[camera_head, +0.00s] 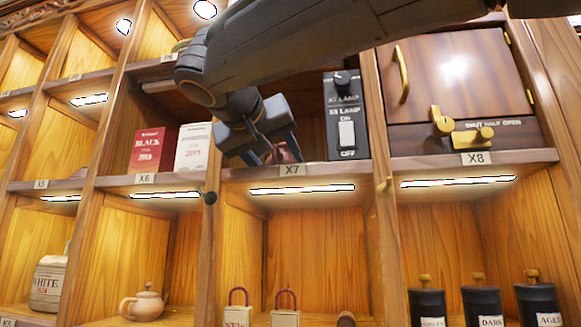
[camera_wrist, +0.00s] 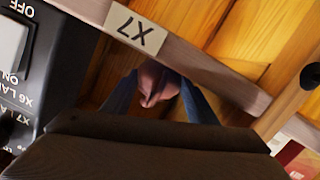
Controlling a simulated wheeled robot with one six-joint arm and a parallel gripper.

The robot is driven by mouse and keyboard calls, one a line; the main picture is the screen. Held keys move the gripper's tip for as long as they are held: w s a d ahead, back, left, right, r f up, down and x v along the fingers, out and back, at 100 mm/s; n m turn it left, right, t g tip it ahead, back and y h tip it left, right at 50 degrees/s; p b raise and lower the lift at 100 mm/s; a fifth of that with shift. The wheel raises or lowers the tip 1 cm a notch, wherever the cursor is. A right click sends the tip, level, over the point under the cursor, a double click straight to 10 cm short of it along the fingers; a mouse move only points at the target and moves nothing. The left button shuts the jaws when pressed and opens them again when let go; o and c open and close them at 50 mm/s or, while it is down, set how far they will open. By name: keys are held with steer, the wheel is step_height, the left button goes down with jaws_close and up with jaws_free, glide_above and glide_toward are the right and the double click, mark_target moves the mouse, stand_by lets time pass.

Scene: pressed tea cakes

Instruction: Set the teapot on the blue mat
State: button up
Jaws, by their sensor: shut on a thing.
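My gripper (camera_head: 281,156) reaches into the compartment labelled X7. It is shut on a small reddish-brown rounded thing (camera_wrist: 155,84), which shows between the two blue fingers in the wrist view. Most of it is hidden, so I cannot tell whether it is a teapot. It is just behind the X7 shelf edge; I cannot tell if it touches the shelf. A tan clay teapot (camera_head: 142,304) with a lid stands upright in a lower compartment at the left, apart from my gripper. No blue mat is visible in either view.
A black switch box (camera_head: 347,118) stands right of my gripper. A red box (camera_head: 149,150) and a white box (camera_head: 193,147) stand to its left in X6. A closed wooden door (camera_head: 455,75) is at the upper right. Dark canisters (camera_head: 481,306) and tagged packages stand below.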

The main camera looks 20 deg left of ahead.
steer(key=shift+f, duration=0.15)
steer(key=o, duration=0.9)
steer(key=shift+c, duration=0.2)
steer(key=shift+s+r, duration=0.2)
steer(key=shift+s, duration=0.2)
steer(key=s+r+b, duration=0.1)
steer(key=s+b, duration=0.2)
steer(key=s, duration=0.8)
steer(key=shift+r, duration=0.35)
